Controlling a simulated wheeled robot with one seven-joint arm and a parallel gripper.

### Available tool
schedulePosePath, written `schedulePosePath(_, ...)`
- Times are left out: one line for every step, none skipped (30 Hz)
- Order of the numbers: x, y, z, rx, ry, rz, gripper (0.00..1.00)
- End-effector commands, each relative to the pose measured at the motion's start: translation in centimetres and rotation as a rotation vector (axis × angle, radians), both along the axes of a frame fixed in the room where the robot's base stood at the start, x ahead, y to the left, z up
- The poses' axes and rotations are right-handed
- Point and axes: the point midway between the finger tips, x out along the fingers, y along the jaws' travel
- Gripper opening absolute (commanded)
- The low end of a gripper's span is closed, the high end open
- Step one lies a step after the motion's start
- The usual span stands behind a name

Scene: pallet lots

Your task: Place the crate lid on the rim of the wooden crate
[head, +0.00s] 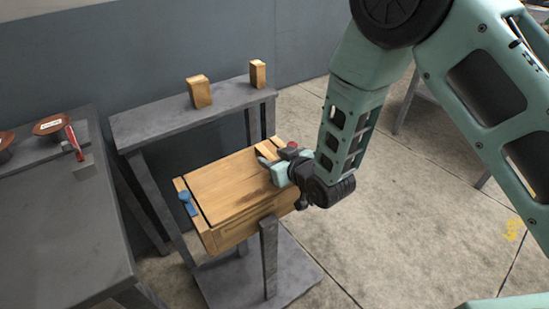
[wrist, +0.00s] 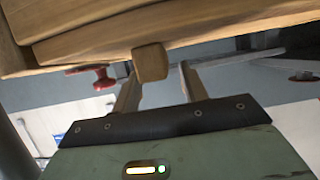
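The wooden crate (head: 232,233) stands on a grey stand. The crate lid (head: 225,182), a flat wooden board, lies over the crate's top. A dark gap shows along its left edge, and I cannot tell whether it sits fully on the rim. My gripper (head: 272,172) is at the crate's right end. In the wrist view, my gripper (wrist: 158,80) has its two fingers apart, with a small wooden knob (wrist: 150,62) just beyond and between the tips. The right finger is clear of the knob; contact with the left finger is unclear.
A grey shelf (head: 165,121) behind holds two wooden blocks. A dark table (head: 60,220) stands at left. The floor at right is mostly open.

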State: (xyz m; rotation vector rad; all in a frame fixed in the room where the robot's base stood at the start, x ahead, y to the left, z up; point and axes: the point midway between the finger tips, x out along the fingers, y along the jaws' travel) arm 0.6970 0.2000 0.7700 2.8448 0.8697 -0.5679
Motion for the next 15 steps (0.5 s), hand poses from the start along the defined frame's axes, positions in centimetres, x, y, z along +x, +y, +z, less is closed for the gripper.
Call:
schedulePosePath(0.0,0.0,0.0,0.000,0.000,0.000,0.43)
schedulePosePath(0.0,0.0,0.0,0.000,0.000,0.000,0.43)
schedulePosePath(0.0,0.0,0.0,0.000,0.000,0.000,0.43)
schedulePosePath(0.0,0.0,0.0,0.000,0.000,0.000,0.43)
schedulePosePath(0.0,0.0,0.0,0.000,0.000,0.000,0.43)
schedulePosePath(0.0,0.0,0.1,0.000,0.000,0.000,0.43)
schedulePosePath(0.0,0.0,0.1,0.000,0.000,0.000,0.43)
schedulePosePath(0.0,0.0,0.2,0.000,0.000,0.000,0.43)
schedulePosePath(0.0,0.0,0.5,0.000,0.000,0.000,0.43)
schedulePosePath(0.0,0.0,0.7,0.000,0.000,0.000,0.43)
schedulePosePath(0.0,0.0,1.0,-0.001,-0.001,0.000,0.43)
schedulePosePath(0.0,0.0,1.4,0.000,0.000,0.001,0.43)
schedulePosePath(0.0,0.0,1.8,0.000,0.000,0.001,0.43)
schedulePosePath(-0.4,-0.3,1.7,-0.001,0.000,0.000,0.43)
schedulePosePath(-1.1,-0.8,1.8,-0.001,0.001,0.000,0.43)
